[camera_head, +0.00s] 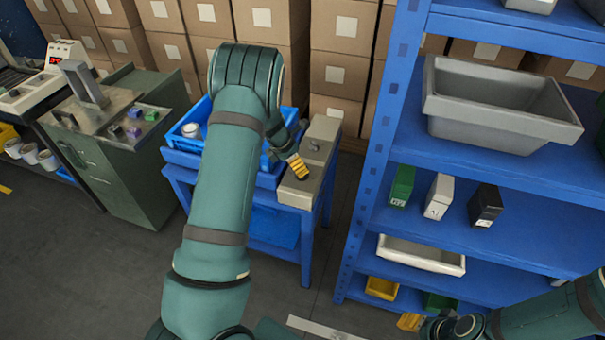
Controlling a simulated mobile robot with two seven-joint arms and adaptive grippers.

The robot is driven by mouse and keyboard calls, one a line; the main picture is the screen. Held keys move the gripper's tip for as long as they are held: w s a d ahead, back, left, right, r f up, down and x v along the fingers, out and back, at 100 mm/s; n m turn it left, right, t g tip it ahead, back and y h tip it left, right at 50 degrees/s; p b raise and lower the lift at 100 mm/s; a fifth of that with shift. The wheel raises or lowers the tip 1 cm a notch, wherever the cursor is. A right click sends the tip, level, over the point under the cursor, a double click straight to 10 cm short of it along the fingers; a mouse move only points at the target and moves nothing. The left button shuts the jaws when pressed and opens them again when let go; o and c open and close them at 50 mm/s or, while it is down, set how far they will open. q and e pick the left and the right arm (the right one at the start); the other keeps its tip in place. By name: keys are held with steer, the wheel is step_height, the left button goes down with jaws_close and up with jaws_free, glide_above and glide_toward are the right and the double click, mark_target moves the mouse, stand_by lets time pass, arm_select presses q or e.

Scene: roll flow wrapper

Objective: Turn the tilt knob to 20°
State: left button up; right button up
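A beige-grey box unit (318,140) stands on the right side of a blue table, with a small dark knob-like part (314,146) on its top. I cannot tell whether this is the tilt knob, and no degree scale is readable. My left gripper (299,166) points down at the near half of the unit, its yellow fingertips at or just above the top. Whatever lies under the fingertips is hidden. The fingertips look close together, but any gap is too small to judge. My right gripper (411,321) is low at the bottom, in front of the shelf, away from the unit.
A blue tray (178,157) with a white roll-like item (191,130) sits left of the unit, partly behind my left arm. A blue shelf rack (372,200) with bins and small boxes stands right. A green cabinet (150,180) stands left. Stacked cartons (345,75) close off the back.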

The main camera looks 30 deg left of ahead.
arm_select(q)
steer(key=shift+b+x, duration=0.45)
steer(key=shift+x, duration=2.35)
steer(key=shift+d, duration=0.1)
steer(key=c, duration=1.2)
